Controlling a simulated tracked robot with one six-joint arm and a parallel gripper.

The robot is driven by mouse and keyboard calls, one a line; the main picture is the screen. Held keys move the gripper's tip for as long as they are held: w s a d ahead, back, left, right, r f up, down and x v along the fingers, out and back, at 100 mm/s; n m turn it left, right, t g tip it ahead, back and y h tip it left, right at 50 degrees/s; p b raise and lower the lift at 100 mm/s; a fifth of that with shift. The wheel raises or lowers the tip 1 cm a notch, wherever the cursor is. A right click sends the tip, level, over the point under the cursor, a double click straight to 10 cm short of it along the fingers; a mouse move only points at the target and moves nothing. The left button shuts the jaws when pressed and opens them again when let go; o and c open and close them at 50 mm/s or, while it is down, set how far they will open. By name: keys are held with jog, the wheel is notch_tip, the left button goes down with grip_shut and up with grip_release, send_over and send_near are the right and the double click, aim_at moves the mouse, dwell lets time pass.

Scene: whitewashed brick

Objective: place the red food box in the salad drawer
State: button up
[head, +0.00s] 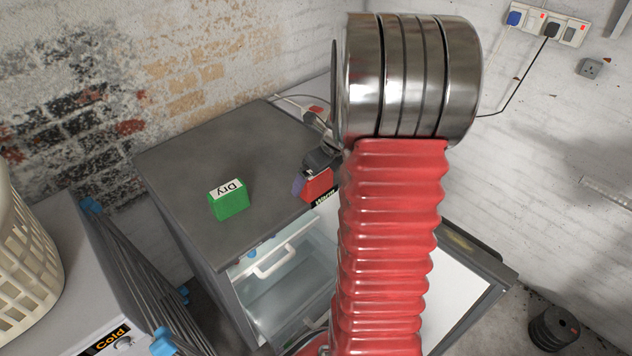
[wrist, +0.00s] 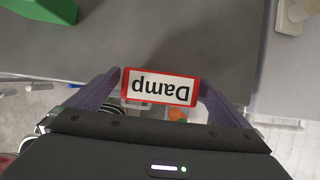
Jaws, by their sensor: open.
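The red food box (head: 318,187) stands at the front right edge of the grey fridge top. I cannot tell whether the fingers touch the box. Below, the fridge is open and shows a clear-fronted compartment with a white handle (head: 272,263). I cannot tell whether this is the salad drawer; my arm hides part of the interior.
A green box (head: 229,203) labelled "Dry" stands left on the fridge top (head: 190,165). The fridge door (head: 462,300) stands open at right. A folded airer (head: 135,275) leans between the fridge and a white unit marked "Cold" (head: 105,340). A cream basket (head: 22,255) is far left.

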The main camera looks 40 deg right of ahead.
jog(key=shift+c, duration=0.5)
jog(key=c, duration=1.3)
jog(key=shift+r, duration=5.05)
jog(key=shift+c, duration=0.2)
